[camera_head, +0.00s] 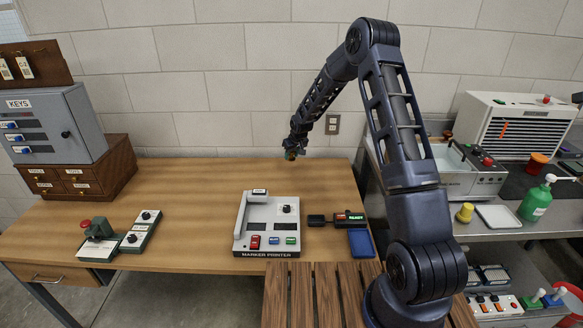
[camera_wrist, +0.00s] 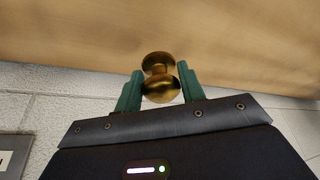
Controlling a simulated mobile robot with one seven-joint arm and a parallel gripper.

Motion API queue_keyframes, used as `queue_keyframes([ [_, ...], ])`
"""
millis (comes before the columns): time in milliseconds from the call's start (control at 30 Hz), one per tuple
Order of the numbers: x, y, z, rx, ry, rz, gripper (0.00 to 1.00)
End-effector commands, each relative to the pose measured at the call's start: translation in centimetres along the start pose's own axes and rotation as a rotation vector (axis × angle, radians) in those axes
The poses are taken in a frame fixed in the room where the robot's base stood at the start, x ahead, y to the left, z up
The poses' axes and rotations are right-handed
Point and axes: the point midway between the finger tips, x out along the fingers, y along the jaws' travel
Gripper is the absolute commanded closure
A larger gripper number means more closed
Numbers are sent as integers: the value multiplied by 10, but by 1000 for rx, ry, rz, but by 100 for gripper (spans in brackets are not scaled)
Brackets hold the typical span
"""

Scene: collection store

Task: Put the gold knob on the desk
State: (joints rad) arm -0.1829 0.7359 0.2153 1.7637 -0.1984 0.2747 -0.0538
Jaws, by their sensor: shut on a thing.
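The gold knob (camera_wrist: 160,85) sits between the two green fingers of my gripper (camera_wrist: 160,90) in the wrist view. My gripper is shut on it. In the head view my gripper (camera_head: 292,153) is at the back edge of the wooden desk (camera_head: 215,190), near the wall, and the knob there is too small to make out clearly. In the wrist view the wooden surface (camera_wrist: 240,45) lies beyond the knob. I cannot tell whether the knob touches it.
A marker printer (camera_head: 268,225) stands at the desk's front middle. Small dark devices (camera_head: 335,219) and a blue pad (camera_head: 361,243) lie to its right. Control boxes (camera_head: 120,236) are front left, and a grey key cabinet (camera_head: 55,125) on drawers is back left. The desk's middle is clear.

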Motion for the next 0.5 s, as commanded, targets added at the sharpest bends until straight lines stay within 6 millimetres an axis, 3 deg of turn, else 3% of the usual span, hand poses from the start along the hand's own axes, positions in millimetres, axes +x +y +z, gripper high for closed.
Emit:
queue_keyframes([
  [100,16,0,7,0,-1,0,89],
  [367,30,0,12,-1,-1,0,89],
  [500,46,0,19,-2,-1,0,89],
])
